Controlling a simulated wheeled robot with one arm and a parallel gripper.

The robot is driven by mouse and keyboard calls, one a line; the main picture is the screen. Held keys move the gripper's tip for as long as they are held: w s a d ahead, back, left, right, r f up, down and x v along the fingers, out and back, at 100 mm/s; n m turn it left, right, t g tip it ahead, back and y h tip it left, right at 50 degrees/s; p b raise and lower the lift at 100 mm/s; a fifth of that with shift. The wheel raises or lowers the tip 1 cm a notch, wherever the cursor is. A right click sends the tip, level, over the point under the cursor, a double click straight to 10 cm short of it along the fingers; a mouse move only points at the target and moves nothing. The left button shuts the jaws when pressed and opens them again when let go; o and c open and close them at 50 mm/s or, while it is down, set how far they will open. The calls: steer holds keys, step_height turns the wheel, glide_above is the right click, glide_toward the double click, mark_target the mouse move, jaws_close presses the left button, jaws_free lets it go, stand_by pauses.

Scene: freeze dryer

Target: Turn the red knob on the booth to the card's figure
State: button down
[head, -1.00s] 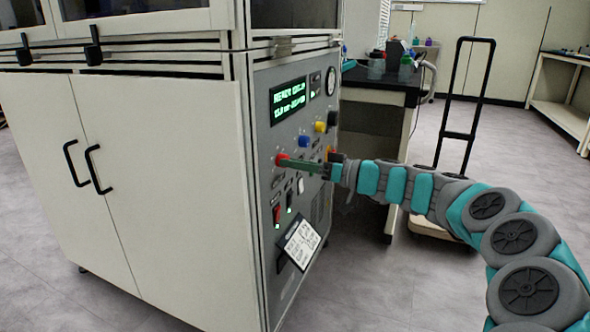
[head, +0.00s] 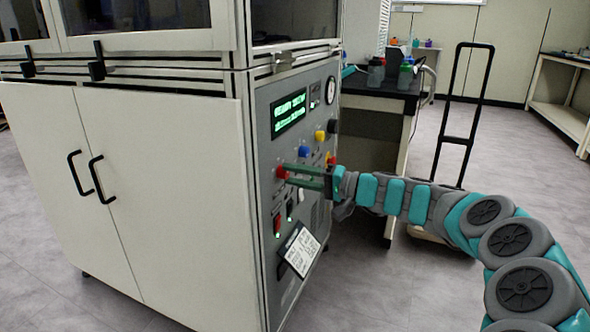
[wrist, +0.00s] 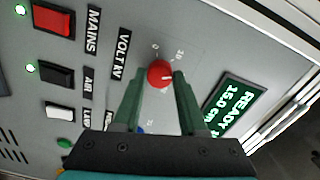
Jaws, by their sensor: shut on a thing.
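The red knob (wrist: 160,74) sits on the booth's grey control panel, beside the "VOLT kV" label (wrist: 121,56). My gripper (wrist: 160,80) has its two green fingers on either side of the knob and is shut on it. Faint scale figures ring the knob, but most are too small to read. In the head view my gripper (head: 288,172) reaches the red knob (head: 282,171) from the right. The card (head: 300,250) is a white sheet with dark print, tilted low on the panel; its figure is too small to read.
A green-lit display (wrist: 235,107) reads "READY" and "15.0 cm" in part. A red MAINS switch (wrist: 53,19) and other switches are near. A black table (head: 375,88) and a trolley (head: 468,110) stand right.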

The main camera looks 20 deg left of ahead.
steer(key=m+p, duration=1)
steer(key=m, duration=0.8)
steer(key=shift+w, duration=0.1)
steer(key=m, duration=0.8)
steer(key=shift+f+m, duration=0.1)
steer(key=shift+m, duration=1.4)
steer(key=shift+c, duration=2.2)
jaws_free()
